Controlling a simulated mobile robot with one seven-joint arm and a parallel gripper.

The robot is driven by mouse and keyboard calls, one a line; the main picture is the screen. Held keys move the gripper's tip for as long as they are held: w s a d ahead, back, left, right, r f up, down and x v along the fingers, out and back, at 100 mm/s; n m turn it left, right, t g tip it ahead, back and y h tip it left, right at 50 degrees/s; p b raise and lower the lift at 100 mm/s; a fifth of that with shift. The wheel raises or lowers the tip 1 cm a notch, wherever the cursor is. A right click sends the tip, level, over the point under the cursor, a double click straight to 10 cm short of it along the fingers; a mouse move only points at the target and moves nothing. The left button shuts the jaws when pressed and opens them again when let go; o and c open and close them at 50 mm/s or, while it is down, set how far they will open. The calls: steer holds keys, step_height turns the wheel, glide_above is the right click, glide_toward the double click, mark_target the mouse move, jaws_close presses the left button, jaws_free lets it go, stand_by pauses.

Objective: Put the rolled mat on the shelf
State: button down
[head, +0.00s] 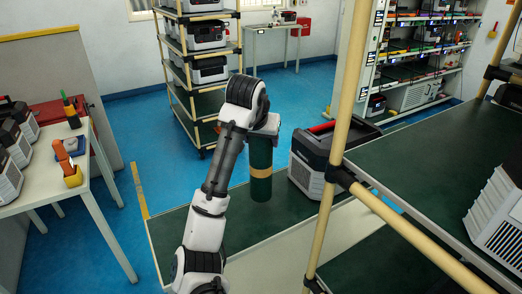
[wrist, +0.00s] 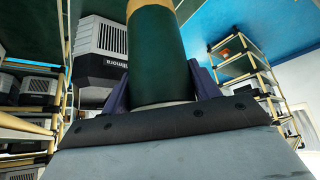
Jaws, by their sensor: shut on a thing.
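The rolled mat (head: 261,172) is a dark green cylinder with a tan band, held upright. My gripper (head: 264,132) is shut on its upper end. In the wrist view the mat (wrist: 158,55) stretches away between the two dark fingers of my gripper (wrist: 162,85). In the head view the mat's lower end appears at or just above a green-topped shelf (head: 180,232); I cannot tell whether it touches. My arm hides part of that shelf.
A grey-and-black machine (head: 312,165) stands just right of the mat. A tan post (head: 335,150) and a higher green shelf (head: 415,155) are further right. A white table (head: 55,165) with machines is at left. A wheeled rack (head: 190,95) stands behind. Blue floor is clear between.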

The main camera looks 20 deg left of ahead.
mark_target(261, 152)
steer(key=shift+f+p, duration=0.35)
steer(key=shift+f, duration=1.8)
steer(key=shift+c, duration=1.9)
jaws_free()
